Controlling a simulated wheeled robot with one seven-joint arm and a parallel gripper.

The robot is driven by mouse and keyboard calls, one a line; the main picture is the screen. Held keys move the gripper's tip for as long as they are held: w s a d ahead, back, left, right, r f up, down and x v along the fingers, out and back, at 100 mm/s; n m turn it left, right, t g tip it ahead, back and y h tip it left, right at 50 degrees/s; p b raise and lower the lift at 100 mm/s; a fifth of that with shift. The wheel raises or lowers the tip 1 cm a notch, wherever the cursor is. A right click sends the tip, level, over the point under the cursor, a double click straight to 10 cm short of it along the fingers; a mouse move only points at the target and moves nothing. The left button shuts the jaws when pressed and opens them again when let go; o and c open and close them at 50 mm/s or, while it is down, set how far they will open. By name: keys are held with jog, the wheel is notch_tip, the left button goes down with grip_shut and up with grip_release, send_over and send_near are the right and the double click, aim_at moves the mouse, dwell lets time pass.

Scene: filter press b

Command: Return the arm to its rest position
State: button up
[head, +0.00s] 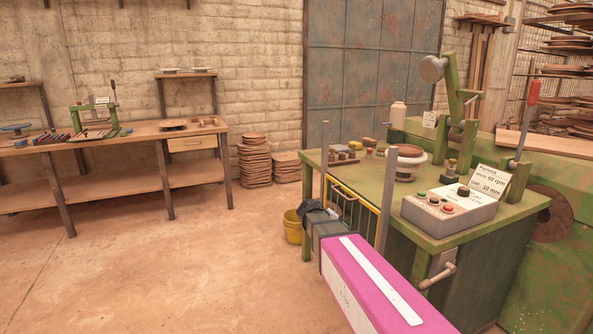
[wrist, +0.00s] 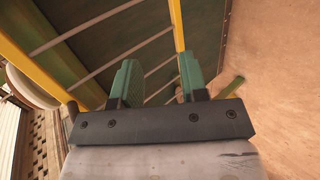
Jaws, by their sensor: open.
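My gripper (wrist: 160,80) shows in the wrist view with two green fingers set apart on a dark bar. It is open, and I see nothing held between the fingers. Yellow bars (wrist: 177,22) and thin grey rods lie just beyond the fingertips; I cannot tell whether they touch. In the head view my magenta and grey arm reaches from the lower right toward the yellow-framed guard (head: 356,205) at the front of the green press table (head: 440,247). The fingers themselves cannot be made out there.
A yellow bucket (head: 293,228) stands on the floor beside my arm's far end. A control box (head: 449,212) and a crank handle (head: 437,278) are at the table's near side. A wooden workbench (head: 150,134) stands at the back left. The floor at left is clear.

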jog(key=s+f+m+g+y, duration=0.1)
jog(key=s+f+y, duration=0.4)
jog(key=s, duration=0.4)
jog(key=s+d+f+m+g+y, duration=0.1)
jog(key=s+f+m+g+y, duration=0.1)
jog(key=s+f+y, duration=0.2)
jog(key=s+f, duration=0.3)
jog(key=s, duration=0.3)
jog(key=shift+m+y, duration=0.3)
jog(key=shift+y, duration=0.1)
